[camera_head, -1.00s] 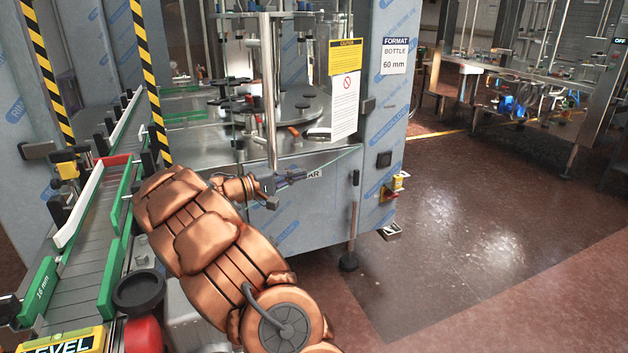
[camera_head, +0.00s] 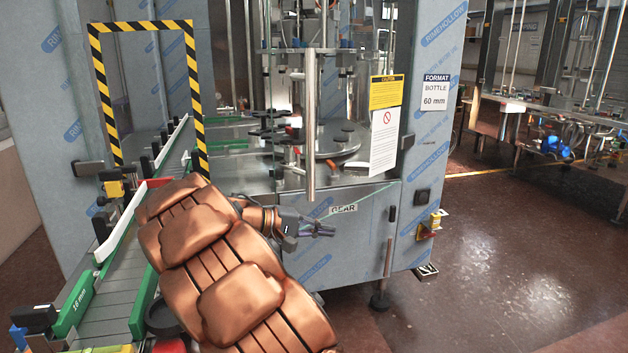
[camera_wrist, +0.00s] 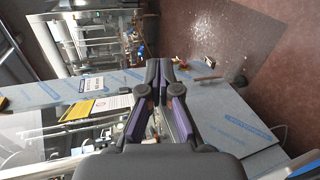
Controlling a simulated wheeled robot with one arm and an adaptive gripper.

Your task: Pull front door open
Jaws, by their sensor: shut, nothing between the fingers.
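The front door (camera_head: 352,95) is a clear panel on the grey machine, with a yellow caution label (camera_head: 386,92) and a white notice on it. A vertical metal handle bar (camera_head: 310,125) stands at its left side. I cannot tell whether the door is fully closed. My gripper (camera_head: 330,231) is shut and empty. It is below and a little right of the handle's lower end, in front of the lower panel, and apart from the handle in the picture. In the wrist view my gripper (camera_wrist: 166,65) points toward the machine's front, and the caution label (camera_wrist: 76,110) shows at left.
A conveyor (camera_head: 125,290) with green and white rails runs along the left, beside my arm. A yellow-black striped frame (camera_head: 197,85) stands over it. A yellow-red switch (camera_head: 432,224) sticks out at the machine's right corner. The floor (camera_head: 500,270) at right is clear.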

